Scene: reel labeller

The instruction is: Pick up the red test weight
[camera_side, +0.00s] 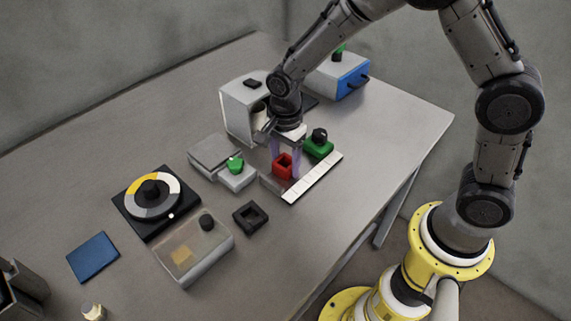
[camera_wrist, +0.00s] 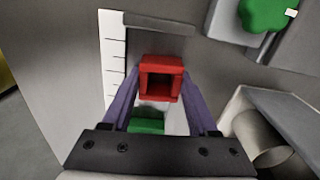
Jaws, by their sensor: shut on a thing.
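The red test weight (camera_side: 281,172) is a small red block with a square hollow in its upper side. It is between the two purple fingers of my gripper (camera_side: 284,160), above or on the plate with the white marked strip (camera_side: 314,176). In the wrist view the red weight (camera_wrist: 161,95) is held between the fingertips of my gripper (camera_wrist: 160,78), hollow side visible. My gripper is shut on it. Whether its underside touches the plate is hard to tell.
A green block with a black knob (camera_side: 318,148) stands close behind the weight. A white box with a green knob (camera_side: 236,175) is to the left, and a white machine housing (camera_side: 236,115) is behind. A black square holder (camera_side: 250,215) lies in front.

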